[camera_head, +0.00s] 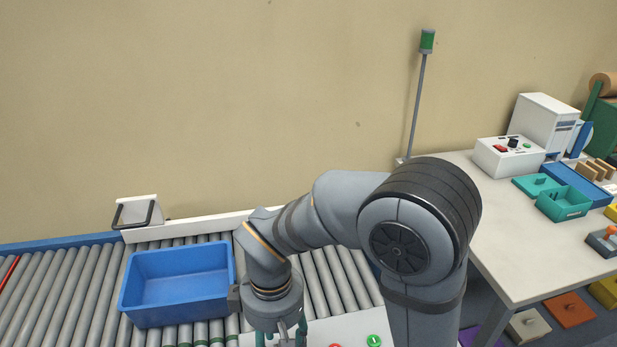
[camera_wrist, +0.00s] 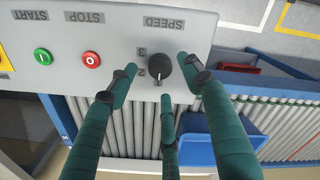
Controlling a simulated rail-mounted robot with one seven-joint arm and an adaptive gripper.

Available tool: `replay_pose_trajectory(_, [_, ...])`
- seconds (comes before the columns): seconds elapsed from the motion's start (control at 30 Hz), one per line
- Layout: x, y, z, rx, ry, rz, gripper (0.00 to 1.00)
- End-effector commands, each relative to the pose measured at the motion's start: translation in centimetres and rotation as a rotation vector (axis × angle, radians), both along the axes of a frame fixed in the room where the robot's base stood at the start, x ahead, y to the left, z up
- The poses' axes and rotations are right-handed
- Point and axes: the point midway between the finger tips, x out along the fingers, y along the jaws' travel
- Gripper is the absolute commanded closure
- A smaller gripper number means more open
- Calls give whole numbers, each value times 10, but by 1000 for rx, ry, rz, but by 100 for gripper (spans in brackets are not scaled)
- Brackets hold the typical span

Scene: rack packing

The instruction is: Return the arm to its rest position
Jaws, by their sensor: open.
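My gripper (camera_head: 282,338) is at the bottom of the head view, pointing down, with its fingertips partly cut off by the frame edge. In the wrist view my gripper (camera_wrist: 162,80) shows its green fingers spread apart and empty. A black speed knob (camera_wrist: 160,68) on a grey control panel (camera_wrist: 110,22) appears between the fingertips; I cannot tell how far apart they are. The knob has a white line, and the digits 2 and 3 show beside it. My arm is bent over the conveyor in the head view.
A blue bin (camera_head: 178,283) stands on the roller conveyor (camera_head: 60,290), left of my gripper. The panel carries a green button (camera_wrist: 42,56) and a red button (camera_wrist: 91,60). A white table (camera_head: 530,255) with boxes and trays stands at the right. A signal pole (camera_head: 416,100) rises behind.

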Motion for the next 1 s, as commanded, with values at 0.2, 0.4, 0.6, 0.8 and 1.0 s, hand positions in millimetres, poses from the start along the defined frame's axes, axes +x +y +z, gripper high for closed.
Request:
replay_pose_trajectory(0.2, [-1, -1, -27, -1, 2, -1, 50])
replay_pose_trajectory(0.4, [0, 0, -34, 1, 0, -9, 50])
replay_pose_trajectory(0.6, [0, 0, -33, 1, -1, -13, 50])
replay_pose_trajectory(0.8, [0, 1, -28, 3, -2, -8, 50])
replay_pose_trajectory(1.0, [1, 2, -2, 6, -5, -2, 50])
